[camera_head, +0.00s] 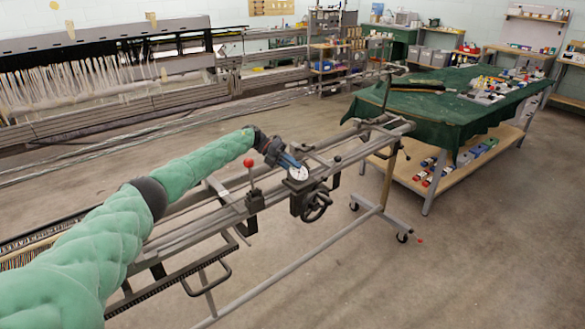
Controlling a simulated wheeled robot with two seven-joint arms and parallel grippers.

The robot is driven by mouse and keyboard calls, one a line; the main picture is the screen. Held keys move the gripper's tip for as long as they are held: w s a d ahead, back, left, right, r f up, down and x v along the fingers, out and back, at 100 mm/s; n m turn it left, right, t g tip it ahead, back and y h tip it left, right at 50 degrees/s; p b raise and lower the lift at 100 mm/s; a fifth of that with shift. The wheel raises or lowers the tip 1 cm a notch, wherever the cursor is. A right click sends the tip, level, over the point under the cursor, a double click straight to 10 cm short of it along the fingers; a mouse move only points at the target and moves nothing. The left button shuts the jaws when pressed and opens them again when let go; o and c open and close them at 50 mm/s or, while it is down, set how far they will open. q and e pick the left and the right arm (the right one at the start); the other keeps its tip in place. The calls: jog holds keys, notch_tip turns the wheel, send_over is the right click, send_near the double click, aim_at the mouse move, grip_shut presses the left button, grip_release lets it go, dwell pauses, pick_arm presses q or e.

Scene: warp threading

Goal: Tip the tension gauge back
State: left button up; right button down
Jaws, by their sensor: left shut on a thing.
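The tension gauge (298,172) has a round white dial and sits on a dark mount on the long grey metal frame (355,143). My left arm, in a green padded sleeve, reaches in from the left. My left gripper (280,155) is shut at the gauge, on a blue part just behind the dial. The gauge's dial leans toward the camera; its exact tilt is hard to tell. The gripper's fingertips are partly hidden by the gauge. My right gripper is not in view.
A red-knobbed lever (249,164) and a black handwheel (316,206) stand close by the gauge on the frame. A green-covered table (440,105) with loose items is beyond at the right. A large loom (100,80) stands at the back left. The floor (430,280) at the right is clear.

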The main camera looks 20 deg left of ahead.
pick_arm(q)
jog(key=o, duration=1)
jog(key=shift+a, duration=0.15)
jog(key=shift+c, duration=0.2)
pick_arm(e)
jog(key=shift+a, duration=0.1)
pick_arm(q)
jog(key=shift+a, duration=0.1)
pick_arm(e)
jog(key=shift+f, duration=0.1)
pick_arm(q)
jog(key=shift+w+a+r, duration=0.1)
jog(key=shift+a, duration=0.15)
jog(key=s+b+v, duration=0.1)
jog(key=b+v, duration=0.1)
jog(key=v, duration=0.5)
jog(key=shift+w+b, duration=0.4)
jog(key=shift+w, duration=0.05)
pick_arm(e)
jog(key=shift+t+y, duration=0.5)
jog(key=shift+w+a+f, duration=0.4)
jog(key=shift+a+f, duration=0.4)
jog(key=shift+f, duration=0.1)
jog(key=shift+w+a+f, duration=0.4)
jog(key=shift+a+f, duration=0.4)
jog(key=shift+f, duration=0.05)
